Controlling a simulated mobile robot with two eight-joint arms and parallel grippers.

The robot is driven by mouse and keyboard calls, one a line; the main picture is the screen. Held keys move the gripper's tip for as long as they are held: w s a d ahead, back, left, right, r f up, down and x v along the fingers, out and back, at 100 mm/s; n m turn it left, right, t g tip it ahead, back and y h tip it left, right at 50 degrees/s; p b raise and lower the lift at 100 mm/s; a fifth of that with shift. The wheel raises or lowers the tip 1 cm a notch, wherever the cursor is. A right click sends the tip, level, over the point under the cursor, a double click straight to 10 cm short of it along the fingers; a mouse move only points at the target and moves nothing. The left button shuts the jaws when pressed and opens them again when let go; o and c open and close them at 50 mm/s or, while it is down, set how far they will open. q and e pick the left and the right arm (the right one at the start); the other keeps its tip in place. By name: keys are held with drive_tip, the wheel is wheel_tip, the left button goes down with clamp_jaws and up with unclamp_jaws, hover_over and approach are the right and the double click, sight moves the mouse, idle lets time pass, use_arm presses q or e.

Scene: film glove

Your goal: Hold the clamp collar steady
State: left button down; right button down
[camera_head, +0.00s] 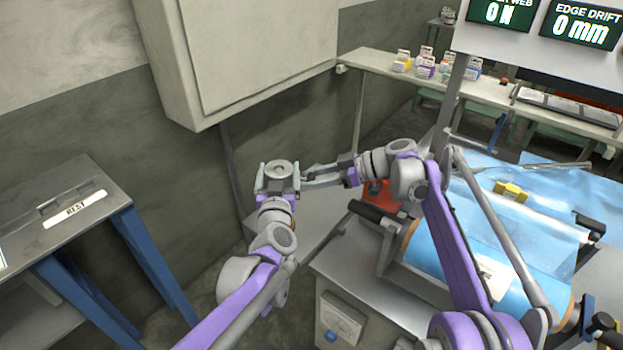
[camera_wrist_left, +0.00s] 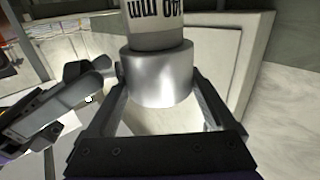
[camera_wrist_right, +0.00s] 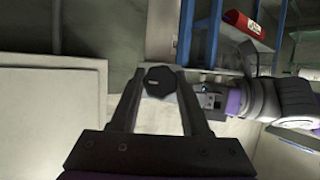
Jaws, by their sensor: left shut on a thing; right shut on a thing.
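A silver metal collar (camera_wrist_left: 158,78) sits between the fingers of my left gripper (camera_wrist_left: 160,100) in the left wrist view. A paler cylinder with upside-down "40 mm" lettering (camera_wrist_left: 155,25) joins it above. In the head view the grey round piece (camera_head: 280,167) is upright in my left gripper (camera_head: 279,178). My right gripper (camera_head: 318,177) reaches in from the right, close beside it. In the right wrist view my right gripper (camera_wrist_right: 160,88) is shut on a dark hexagonal piece (camera_wrist_right: 159,81), seen end-on. Whether that piece touches the collar cannot be told.
A grey wall cabinet (camera_head: 250,55) hangs behind the grippers. A bench with a "REST" label (camera_head: 72,208) stands at left. A machine with a blue film roll (camera_head: 480,265) is at right. A shelf of small boxes (camera_head: 425,66) is behind.

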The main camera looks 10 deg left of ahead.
drive_tip(key=shift+m+g, duration=0.5)
drive_tip(key=shift+c, duration=1.9)
unclamp_jaws()
drive_tip(key=v, duration=1.2)
drive_tip(key=shift+f, duration=0.1)
